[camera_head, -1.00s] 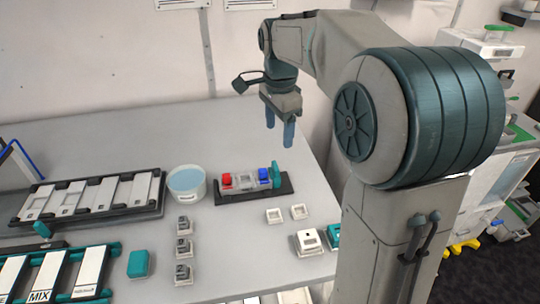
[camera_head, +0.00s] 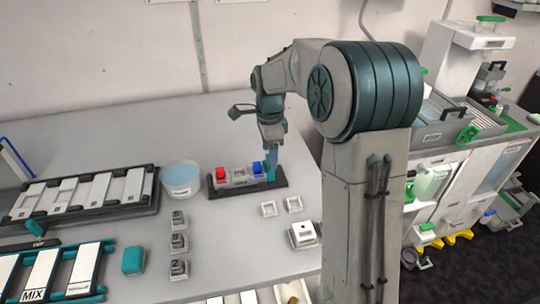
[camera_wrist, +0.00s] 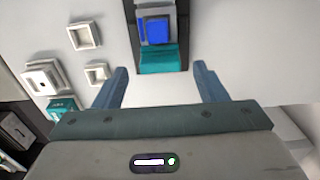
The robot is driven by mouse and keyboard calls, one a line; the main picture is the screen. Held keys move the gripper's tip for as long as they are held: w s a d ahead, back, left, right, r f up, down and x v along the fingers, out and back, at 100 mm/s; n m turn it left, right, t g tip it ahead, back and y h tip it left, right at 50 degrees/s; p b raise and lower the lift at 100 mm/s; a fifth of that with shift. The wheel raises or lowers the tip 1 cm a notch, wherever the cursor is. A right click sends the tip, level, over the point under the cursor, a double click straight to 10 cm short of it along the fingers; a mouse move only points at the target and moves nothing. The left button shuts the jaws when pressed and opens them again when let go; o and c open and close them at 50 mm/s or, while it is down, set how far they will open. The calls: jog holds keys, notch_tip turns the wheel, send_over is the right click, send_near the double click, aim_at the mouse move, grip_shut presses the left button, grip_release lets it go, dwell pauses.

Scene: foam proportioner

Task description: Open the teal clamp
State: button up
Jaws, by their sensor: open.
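The teal clamp (camera_head: 271,168) stands at the right end of a dark tray (camera_head: 222,189) that holds a red block (camera_head: 221,173), a pale middle piece and a blue block (camera_head: 257,167). In the wrist view the clamp (camera_wrist: 160,58) is a teal piece beside the blue block (camera_wrist: 155,30). My gripper (camera_head: 273,160) is at the clamp end of the tray in the head view, partly overlapping it. In the wrist view my gripper (camera_wrist: 162,80) is open, its two blue-grey fingers apart with the clamp just beyond and between them. Contact cannot be told.
A round tub (camera_head: 181,180) of pale blue liquid stands left of the tray. Small white square frames (camera_head: 268,208) and a white box (camera_head: 303,234) lie in front and right. Three dark-topped blocks (camera_head: 179,242) line up at the front. The table behind the tray is clear.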

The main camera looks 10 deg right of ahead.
jog(key=shift+f, duration=1.1)
jog(key=c, duration=1.4)
jog(key=shift+d, duration=1.05)
jog(key=o, duration=1.4)
jog(key=shift+d, duration=0.1)
jog(key=shift+r, duration=0.1)
